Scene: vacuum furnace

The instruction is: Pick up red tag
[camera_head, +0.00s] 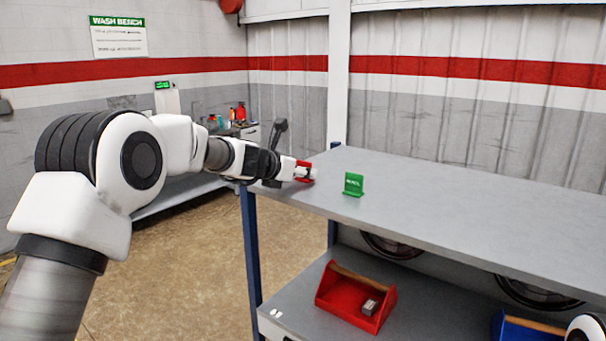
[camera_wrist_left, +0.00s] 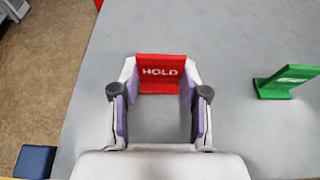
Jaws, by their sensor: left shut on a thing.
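The red tag (camera_wrist_left: 161,73) is a small upright plate with a foot and the white word HOLD. In the left wrist view it stands between the fingertips of my left gripper (camera_wrist_left: 160,92), which is shut on its two sides. In the head view the red tag (camera_head: 304,171) is at the left end of the grey table top, partly hidden by my left gripper (camera_head: 300,172). I cannot tell whether its foot touches the table. My right gripper is not in view; only a bit of my right arm shows at the lower right corner.
A green tag (camera_head: 353,184) stands on the grey table (camera_head: 440,205), right of the red one; it also shows in the left wrist view (camera_wrist_left: 284,83). A red bin (camera_head: 340,297) and a blue bin (camera_head: 528,328) are on the lower shelf. The table's right part is clear.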

